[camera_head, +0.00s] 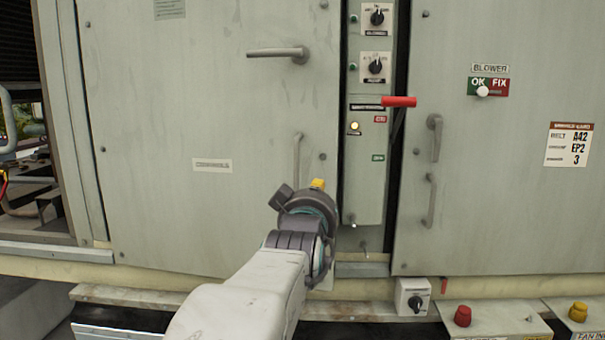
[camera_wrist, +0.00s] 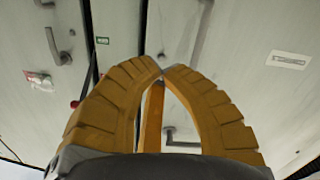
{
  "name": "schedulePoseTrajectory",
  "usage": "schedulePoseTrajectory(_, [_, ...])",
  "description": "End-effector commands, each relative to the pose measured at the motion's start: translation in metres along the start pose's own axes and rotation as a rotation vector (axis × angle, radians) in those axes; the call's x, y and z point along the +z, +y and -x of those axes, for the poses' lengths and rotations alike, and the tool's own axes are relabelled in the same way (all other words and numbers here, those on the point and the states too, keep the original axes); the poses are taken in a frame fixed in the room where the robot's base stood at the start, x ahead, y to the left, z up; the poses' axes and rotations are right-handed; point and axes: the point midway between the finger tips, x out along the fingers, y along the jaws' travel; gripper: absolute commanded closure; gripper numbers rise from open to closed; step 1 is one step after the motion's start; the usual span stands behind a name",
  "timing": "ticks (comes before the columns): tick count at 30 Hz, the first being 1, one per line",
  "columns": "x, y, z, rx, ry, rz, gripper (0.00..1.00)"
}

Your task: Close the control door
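A large grey door (camera_head: 160,110) left of the switch strip carries a small, blurred label (camera_head: 212,165) that may read "controls"; I take it as the control door. It has a lever handle (camera_head: 280,52) high up and a vertical handle (camera_head: 297,160) lower, near its right edge. I cannot tell whether it stands slightly ajar. My gripper (camera_head: 318,184) is in front of its lower right part, near the vertical handle. In the wrist view, the yellow fingertips (camera_wrist: 161,71) meet with nothing seen between them. The vertical handle (camera_wrist: 203,30) shows beyond them; contact is unclear.
A narrow switch strip (camera_head: 366,150) with knobs and a red lever (camera_head: 398,101) stands beside the door. The blower door (camera_head: 500,200) is to its right. Below are a ledge, a small switch box (camera_head: 412,297) and red (camera_head: 462,316) and yellow (camera_head: 578,311) knobs.

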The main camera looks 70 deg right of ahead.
Motion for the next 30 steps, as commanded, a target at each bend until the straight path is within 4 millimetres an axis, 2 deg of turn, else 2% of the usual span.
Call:
schedulePoseTrajectory(9, [-0.007, 0.003, 0.000, 0.008, 0.031, -0.286, 1.00])
schedulePoseTrajectory(17, [-0.008, 0.003, -0.005, 0.006, 0.033, -0.391, 1.00])
schedulePoseTrajectory(23, [-0.009, 0.004, -0.028, 0.006, 0.031, -0.394, 1.00])
schedulePoseTrajectory(30, [-0.010, 0.004, -0.069, 0.006, 0.030, -0.392, 1.00])
